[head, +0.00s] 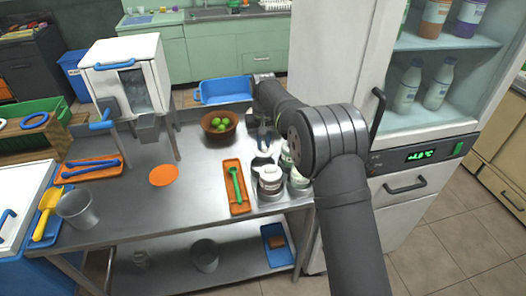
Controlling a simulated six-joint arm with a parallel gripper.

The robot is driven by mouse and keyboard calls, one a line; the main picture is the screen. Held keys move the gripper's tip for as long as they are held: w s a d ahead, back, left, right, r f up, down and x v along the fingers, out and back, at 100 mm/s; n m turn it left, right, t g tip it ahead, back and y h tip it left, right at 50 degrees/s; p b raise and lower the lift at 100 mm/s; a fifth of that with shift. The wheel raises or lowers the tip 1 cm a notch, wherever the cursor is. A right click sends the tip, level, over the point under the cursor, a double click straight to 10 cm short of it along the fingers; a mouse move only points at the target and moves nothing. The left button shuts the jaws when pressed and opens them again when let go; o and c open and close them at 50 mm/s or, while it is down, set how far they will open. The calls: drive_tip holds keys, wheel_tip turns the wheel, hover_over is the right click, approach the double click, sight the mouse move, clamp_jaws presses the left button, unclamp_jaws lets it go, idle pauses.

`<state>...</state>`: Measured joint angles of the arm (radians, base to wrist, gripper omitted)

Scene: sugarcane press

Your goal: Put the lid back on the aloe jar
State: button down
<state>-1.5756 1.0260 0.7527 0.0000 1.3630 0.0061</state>
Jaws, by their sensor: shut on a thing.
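My gripper (263,146) points down above the back of a small tray of jars. It is shut on a small pale thing that looks like the lid (262,161); its outline is hard to make out. A jar with a pale label and dark band (270,183) stands upright at the tray's front left, just below and in front of the gripper. A second jar (298,181) stands to its right, and another (286,158) stands behind, partly hidden by my arm. Labels are too small to read, so I cannot tell which is the aloe jar.
Left of the jars lies an orange tray (237,205) with a green utensil (236,184). A bowl of limes (219,125), a blue tray (224,91) and the white press (128,78) stand farther back. A fridge (350,75) rises at right. The table's front middle is clear.

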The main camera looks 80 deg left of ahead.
drive_tip(key=w+d+r+m, duration=0.1)
drive_tip(key=w+d+r, duration=0.6)
drive_tip(key=w+d, duration=0.3)
wheel_tip(320, 180, down, 7)
drive_tip(key=shift+w+d, duration=0.2)
drive_tip(key=shift+f, duration=0.1)
idle(2.1)
drive_tip(key=c, duration=0.8)
unclamp_jaws()
drive_tip(key=shift+c, duration=0.2)
wheel_tip(320, 180, up, 7)
idle(0.6)
